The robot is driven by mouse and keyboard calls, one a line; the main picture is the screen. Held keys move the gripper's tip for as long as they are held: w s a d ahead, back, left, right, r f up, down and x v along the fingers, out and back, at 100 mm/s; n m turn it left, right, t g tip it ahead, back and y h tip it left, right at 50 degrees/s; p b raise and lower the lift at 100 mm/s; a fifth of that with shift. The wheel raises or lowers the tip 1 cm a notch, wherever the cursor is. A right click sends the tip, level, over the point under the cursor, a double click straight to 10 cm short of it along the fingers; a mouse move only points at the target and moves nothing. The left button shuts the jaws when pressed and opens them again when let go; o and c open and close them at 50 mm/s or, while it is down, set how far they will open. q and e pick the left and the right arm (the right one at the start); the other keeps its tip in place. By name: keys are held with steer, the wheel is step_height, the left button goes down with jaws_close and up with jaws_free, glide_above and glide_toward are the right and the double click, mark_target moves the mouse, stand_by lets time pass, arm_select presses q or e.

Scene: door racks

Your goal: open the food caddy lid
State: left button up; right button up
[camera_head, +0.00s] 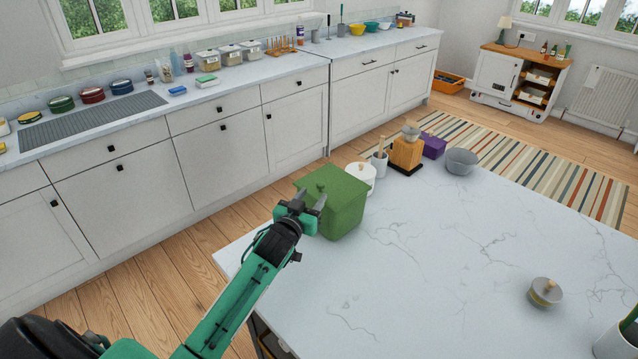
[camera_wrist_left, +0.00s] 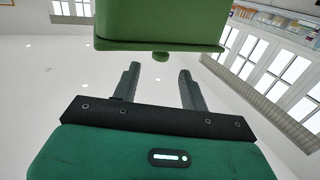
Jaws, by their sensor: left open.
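In the left wrist view the gripper (camera_wrist_left: 157,78) is open and empty. The caddy (camera_wrist_left: 160,20) fills the top of that view, and a small green tab (camera_wrist_left: 160,57) at its rim lies beyond the gap between the fingers. I cannot tell if a finger touches the caddy. My right gripper is not in view.
Behind the caddy stand a white pot (camera_head: 360,178), a utensil holder (camera_head: 379,165), a wooden block (camera_head: 406,154), a purple box (camera_head: 433,146) and a grey bowl (camera_head: 461,162). A small lidded pot (camera_head: 545,292) sits at right. The worktop's middle is clear.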

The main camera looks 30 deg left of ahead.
mark_target(319, 186)
arm_select(q)
steer(key=w+p, duration=0.1)
steer(key=w, duration=0.2)
steer(key=shift+w+a+r, duration=0.1)
steer(key=shift+w+r, duration=0.05)
steer(key=shift+w, duration=0.9)
jaws_close()
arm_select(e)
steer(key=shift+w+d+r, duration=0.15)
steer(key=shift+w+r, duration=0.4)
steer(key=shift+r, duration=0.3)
